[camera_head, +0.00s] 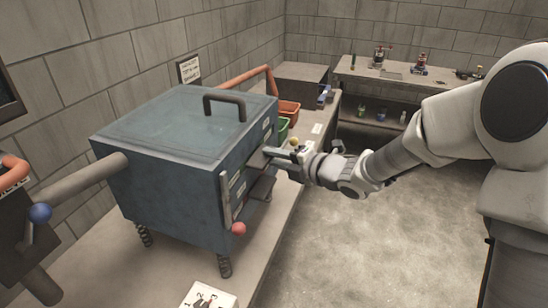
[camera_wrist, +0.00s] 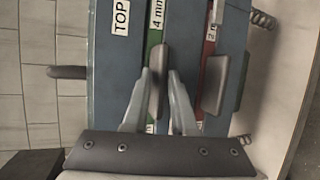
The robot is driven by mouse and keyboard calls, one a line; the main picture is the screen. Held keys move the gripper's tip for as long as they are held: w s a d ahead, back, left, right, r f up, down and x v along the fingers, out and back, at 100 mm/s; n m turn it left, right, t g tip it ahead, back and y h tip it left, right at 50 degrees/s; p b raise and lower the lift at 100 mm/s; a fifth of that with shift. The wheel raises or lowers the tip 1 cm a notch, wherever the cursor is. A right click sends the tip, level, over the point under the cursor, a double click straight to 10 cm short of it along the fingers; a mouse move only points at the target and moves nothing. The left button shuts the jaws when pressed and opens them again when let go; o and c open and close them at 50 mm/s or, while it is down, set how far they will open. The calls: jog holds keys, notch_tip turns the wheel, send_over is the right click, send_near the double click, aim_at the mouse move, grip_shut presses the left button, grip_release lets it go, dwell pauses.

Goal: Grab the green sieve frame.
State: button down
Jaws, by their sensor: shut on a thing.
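The green sieve frame (camera_wrist: 153,38) shows in the wrist view as a narrow green strip with a white "4 mm" label, set in the front of the blue-grey sieve box (camera_head: 165,130). Its dark grey handle (camera_wrist: 158,88) sticks out towards me. My gripper (camera_wrist: 160,73) has one finger on each side of this handle and is shut on it. In the head view my gripper (camera_head: 276,156) is at the box's front, near its upper slot. The rest of the frame is hidden inside the box.
A red frame (camera_wrist: 208,48) with its own dark handle (camera_wrist: 220,82) lies beside the green one. The box stands on springs on a bench (camera_head: 278,222). Green and orange bins (camera_head: 288,110) stand behind my gripper. Floor (camera_head: 385,225) is clear at right.

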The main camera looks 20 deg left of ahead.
jog(key=c, duration=0.6)
grip_release()
jog(key=shift+c, duration=0.2)
jog(key=p+v, duration=0.1)
jog(key=v, duration=1.6)
jog(key=shift+d, duration=0.2)
jog(key=shift+s, duration=0.1)
jog(key=shift+c, duration=0.6)
